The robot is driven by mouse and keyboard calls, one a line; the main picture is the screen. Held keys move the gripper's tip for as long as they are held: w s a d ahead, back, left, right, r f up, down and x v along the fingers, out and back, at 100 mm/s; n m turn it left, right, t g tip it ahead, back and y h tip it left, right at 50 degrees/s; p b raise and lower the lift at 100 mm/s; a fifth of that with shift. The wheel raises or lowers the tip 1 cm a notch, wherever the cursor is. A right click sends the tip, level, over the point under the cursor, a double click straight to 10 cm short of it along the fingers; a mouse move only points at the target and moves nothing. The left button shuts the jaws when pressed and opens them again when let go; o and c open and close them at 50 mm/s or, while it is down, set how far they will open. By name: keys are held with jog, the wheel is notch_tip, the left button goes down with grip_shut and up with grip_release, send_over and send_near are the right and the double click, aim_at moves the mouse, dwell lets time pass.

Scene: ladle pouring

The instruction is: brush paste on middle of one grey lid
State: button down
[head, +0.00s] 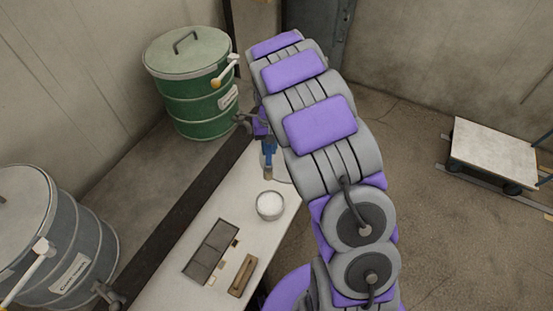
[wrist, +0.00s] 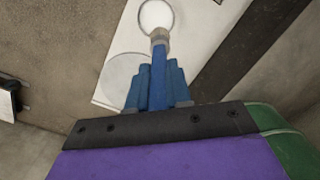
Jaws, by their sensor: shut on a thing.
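My gripper (head: 268,146), blue-fingered and partly hidden by my arm in the head view, is shut on a brush (head: 268,173). In the wrist view the brush (wrist: 160,42) points away from my gripper (wrist: 158,88), its bristle end in front of the white bowl. The bowl (head: 270,206), filled with white paste, stands on the table. A flat, pale grey round lid (wrist: 122,76) lies on the table beside the brush in the wrist view. In the head view my arm and brush hide most of it. A grey drum (head: 75,250) with a grey top stands at the left.
The pale table (head: 172,284) also bears a dark grey tray (head: 212,251) and a wooden block (head: 242,275). A green drum (head: 190,100) with a handled lid stands at the back left. A low cart (head: 495,153) is at the right, with open floor before it.

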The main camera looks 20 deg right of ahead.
aim_at(268, 175)
notch_tip(268, 175, down, 17)
jog(key=d+m+g+y+b, duration=0.1)
jog(key=d+m+y+b, duration=0.1)
jog(key=b, duration=0.1)
jog(key=shift+r+g, duration=0.2)
jog(key=shift+g, duration=0.2)
dwell(0.3)
jog(key=shift+a, duration=0.3)
jog(key=shift+d, duration=0.3)
jog(key=shift+a+f, duration=0.2)
jog(key=shift+f, duration=0.05)
jog(key=shift+d+f, duration=0.1)
jog(key=shift+f, duration=0.35)
dwell(2.1)
